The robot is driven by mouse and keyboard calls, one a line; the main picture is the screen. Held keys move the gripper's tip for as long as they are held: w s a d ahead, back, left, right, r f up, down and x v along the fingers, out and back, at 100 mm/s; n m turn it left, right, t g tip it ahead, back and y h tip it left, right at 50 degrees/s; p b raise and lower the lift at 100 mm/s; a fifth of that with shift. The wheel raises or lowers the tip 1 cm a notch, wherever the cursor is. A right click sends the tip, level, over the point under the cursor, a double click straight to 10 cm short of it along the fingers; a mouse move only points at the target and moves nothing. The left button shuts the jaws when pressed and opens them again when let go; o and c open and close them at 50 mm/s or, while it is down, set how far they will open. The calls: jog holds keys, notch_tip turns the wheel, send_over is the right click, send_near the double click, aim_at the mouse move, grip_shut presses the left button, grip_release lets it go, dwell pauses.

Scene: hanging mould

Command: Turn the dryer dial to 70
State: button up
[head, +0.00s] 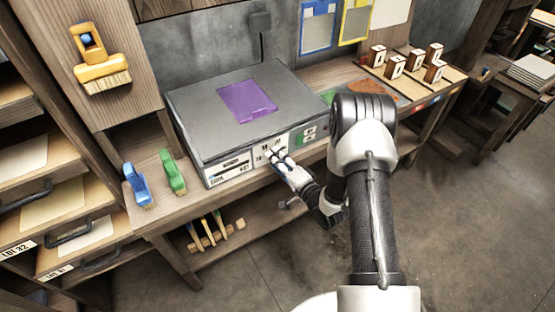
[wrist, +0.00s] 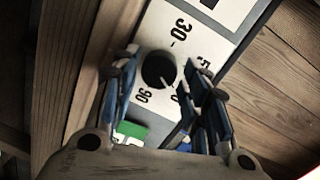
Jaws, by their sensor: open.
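The dryer (head: 200,115) is a grey box on the workbench with a white front panel. Its black round dial (wrist: 158,69) shows in the wrist view with 30, 90 and partly hidden numbers around it. A pale pointer line on the dial runs toward the lower right, near a number partly covered by a finger; I cannot read its exact setting. My gripper (wrist: 160,72) is open, with blue-padded fingers on either side of the dial. I cannot tell whether they touch it. In the head view my gripper (head: 274,159) is at the panel, hiding the dial.
A purple sheet (head: 246,101) lies on the dryer top. A green switch plate (head: 309,133) is right of the dial. Blue (head: 136,186) and green (head: 173,173) tools stand left on the bench. Wooden stamps (head: 395,66) stand at the right. Floor is free in front.

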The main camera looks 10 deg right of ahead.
jog(key=v, duration=1.1)
jog(key=shift+s, duration=0.2)
jog(key=shift+d, duration=0.1)
jog(key=w+r+n+g+h, duration=0.1)
jog(key=w+r+n+g, duration=0.1)
jog(key=w+r+n, duration=0.15)
jog(key=s+d+r+n+g+h, duration=0.2)
jog(key=r+h, duration=0.1)
jog(key=r, duration=0.4)
jog(key=s+d+r+n+g+h, duration=0.2)
jog(key=r+h, duration=0.1)
jog(key=r, duration=0.4)
jog(key=s+a+r+n+g, duration=0.1)
jog(key=s+a+r+g, duration=0.1)
jog(key=s, duration=1)
jog(key=s+a+r+n+g+y, duration=0.1)
jog(key=s+a+r, duration=0.4)
jog(key=s, duration=0.7)
jog(key=shift+s+a+r+n+g, duration=0.35)
jog(key=shift+a+n+g, duration=0.35)
jog(key=shift+g, duration=0.3)
